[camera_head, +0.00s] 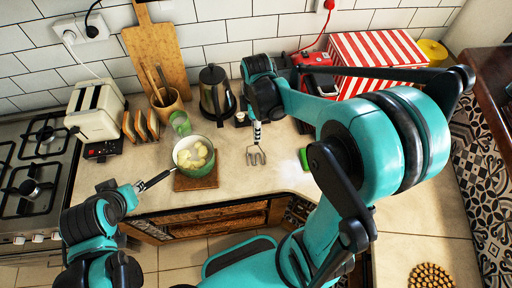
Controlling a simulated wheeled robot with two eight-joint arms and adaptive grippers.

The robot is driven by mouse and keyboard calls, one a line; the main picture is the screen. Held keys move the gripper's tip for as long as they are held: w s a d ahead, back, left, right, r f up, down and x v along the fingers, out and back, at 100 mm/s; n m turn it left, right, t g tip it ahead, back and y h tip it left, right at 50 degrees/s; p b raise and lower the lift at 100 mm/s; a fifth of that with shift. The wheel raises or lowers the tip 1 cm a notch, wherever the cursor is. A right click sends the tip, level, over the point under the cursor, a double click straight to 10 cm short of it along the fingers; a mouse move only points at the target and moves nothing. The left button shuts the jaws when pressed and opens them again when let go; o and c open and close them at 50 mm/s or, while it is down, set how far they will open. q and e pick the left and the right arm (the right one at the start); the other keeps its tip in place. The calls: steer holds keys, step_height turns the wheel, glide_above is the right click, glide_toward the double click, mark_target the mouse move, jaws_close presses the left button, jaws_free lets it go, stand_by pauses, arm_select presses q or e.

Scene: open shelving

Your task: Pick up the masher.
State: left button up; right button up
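The masher (257,155) has a zigzag metal head and a dark and light banded handle. It is on or just above the counter, right of the pot, with its head toward the front edge. My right gripper (256,118) is over the top end of the handle. The wrist hides its fingers, so I cannot tell whether they grip it. My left gripper (138,187) is at the end of the handle of the green pot (194,176). Its fingers are too small to tell if they are closed on that handle.
The pot holds pale yellow pieces and stands on a wooden board (197,183). A kettle (216,92), green cup (180,122), utensil holder (167,104) and toaster (96,110) stand behind. A green item (304,159) lies right of the masher. Counter between pot and masher is clear.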

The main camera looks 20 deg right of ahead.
mark_target(257, 143)
step_height(257, 143, down, 4)
steer(key=shift+d+f+b, duration=0.1)
steer(key=shift+f+b, duration=0.05)
steer(key=shift+b, duration=0.35)
steer(key=shift+f, duration=0.4)
jaws_close()
steer(key=shift+r, duration=0.1)
